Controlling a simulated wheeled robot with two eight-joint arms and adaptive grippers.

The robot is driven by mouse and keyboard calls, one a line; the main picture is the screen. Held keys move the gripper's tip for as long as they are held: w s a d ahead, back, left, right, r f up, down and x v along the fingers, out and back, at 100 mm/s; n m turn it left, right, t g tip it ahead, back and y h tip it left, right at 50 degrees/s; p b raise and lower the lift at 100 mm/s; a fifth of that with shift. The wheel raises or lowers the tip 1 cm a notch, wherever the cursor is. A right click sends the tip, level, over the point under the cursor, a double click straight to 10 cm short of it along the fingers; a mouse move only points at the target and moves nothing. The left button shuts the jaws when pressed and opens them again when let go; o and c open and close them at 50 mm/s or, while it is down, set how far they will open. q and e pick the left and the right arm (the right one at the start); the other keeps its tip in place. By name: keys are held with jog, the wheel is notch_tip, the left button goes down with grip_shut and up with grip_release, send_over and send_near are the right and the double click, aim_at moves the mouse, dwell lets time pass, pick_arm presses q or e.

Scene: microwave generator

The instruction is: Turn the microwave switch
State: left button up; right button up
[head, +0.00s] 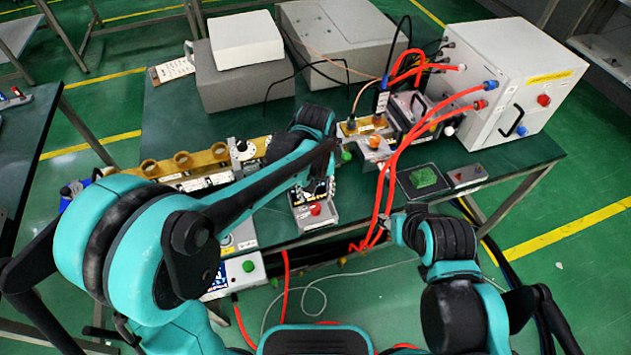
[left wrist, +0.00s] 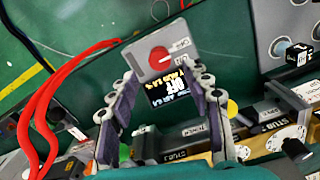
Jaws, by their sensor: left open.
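The switch is a small grey box with a round red knob (head: 315,209) near the front edge of the green table. In the left wrist view the red knob (left wrist: 159,54) sits on the box's pale face, above a black display (left wrist: 172,88) with lit lettering. My left gripper (left wrist: 162,78) is open, with its fingers to either side of the display and the near part of the box. The knob is just beyond the fingertips, and nothing is held. In the head view the left wrist partly covers the box. My right gripper (head: 391,229) is at the front edge, small and unclear.
Red hoses (head: 389,170) run from a white cabinet (head: 515,85) down past the switch's right side. A brass waveguide (head: 185,162) lies to the left. Grey blocks (head: 240,80) stand behind.

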aim_at(314, 206)
pick_arm(q)
notch_tip(314, 206, up, 6)
jog(key=shift+f, duration=0.1)
dwell(0.4)
jog(key=s+a+r+t, duration=0.1)
jog(key=s+a+t, duration=0.2)
jog(key=s+a, duration=0.3)
jog(key=s+a+t, duration=0.4)
jog(key=s+a, duration=0.2)
jog(key=a, duration=0.5)
jog(key=shift+s+a+r+m, duration=0.15)
jog(key=shift+a+r+m, duration=0.2)
jog(key=shift+r+m, duration=0.05)
